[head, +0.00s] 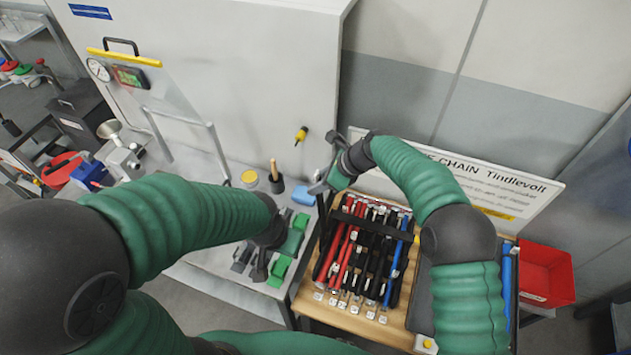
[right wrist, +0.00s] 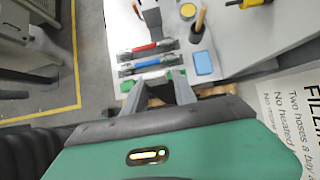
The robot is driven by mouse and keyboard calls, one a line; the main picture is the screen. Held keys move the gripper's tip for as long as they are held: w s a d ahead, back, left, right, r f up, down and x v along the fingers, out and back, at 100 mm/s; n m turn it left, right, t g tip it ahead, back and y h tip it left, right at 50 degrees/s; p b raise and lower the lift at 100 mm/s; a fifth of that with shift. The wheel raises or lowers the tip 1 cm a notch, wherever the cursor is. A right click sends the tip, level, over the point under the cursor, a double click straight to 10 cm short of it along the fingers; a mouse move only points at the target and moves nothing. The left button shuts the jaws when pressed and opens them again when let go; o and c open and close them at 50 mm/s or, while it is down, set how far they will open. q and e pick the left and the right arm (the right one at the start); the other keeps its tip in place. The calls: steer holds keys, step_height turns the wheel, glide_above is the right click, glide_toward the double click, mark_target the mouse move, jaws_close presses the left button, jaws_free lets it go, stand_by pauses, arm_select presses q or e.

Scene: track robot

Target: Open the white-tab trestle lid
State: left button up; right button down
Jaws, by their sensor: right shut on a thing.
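A wooden trestle rack (head: 308,297) holds a row of red, black and blue hoses (head: 362,250), with several white tabs (head: 351,308) along its near edge. A dark bar (head: 372,219) crosses the hoses. I cannot tell which part is the lid. My right gripper (head: 320,187) is at the rack's far left corner, its fingers also showing in the right wrist view (right wrist: 168,92). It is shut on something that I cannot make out. My left gripper (head: 256,262) is low beside green blocks on the grey bench, left of the rack; its jaw opening is unclear.
The grey bench (head: 222,262) carries a blue sponge (head: 303,195), a yellow-lidded jar (head: 249,177) and a wooden-handled tool (head: 275,178). A white sign (head: 490,180) stands behind the rack. A red bin (head: 545,275) is on the right. My right forearm covers the rack's right side.

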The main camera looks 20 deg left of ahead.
arm_select(q)
steer(key=shift+d, duration=0.1)
arm_select(e)
steer(key=shift+f, duration=0.15)
steer(key=c, duration=1.3)
jaws_free()
steer(key=shift+o, duration=0.3)
steer(key=shift+w+a+f, duration=0.1)
steer(key=shift+w+a, duration=0.05)
steer(key=shift+a, duration=0.35)
arm_select(q)
steer(key=shift+s+a+b+x, duration=0.1)
steer(key=shift+s+b+x, duration=0.05)
steer(key=shift+b+x, duration=0.75)
steer(key=shift+s+a+b+x, duration=0.15)
steer(key=shift+s+b+x, duration=0.05)
steer(key=shift+b+x, duration=0.65)
steer(key=shift+s+a+b+x, duration=0.1)
steer(key=shift+s+b+x, duration=0.05)
steer(key=shift+b+x, duration=0.75)
arm_select(e)
steer(key=v, duration=1.6)
steer(key=shift+r, duration=0.35)
arm_select(q)
steer(key=shift+f, duration=0.1)
arm_select(e)
steer(key=shift+w, duration=0.1)
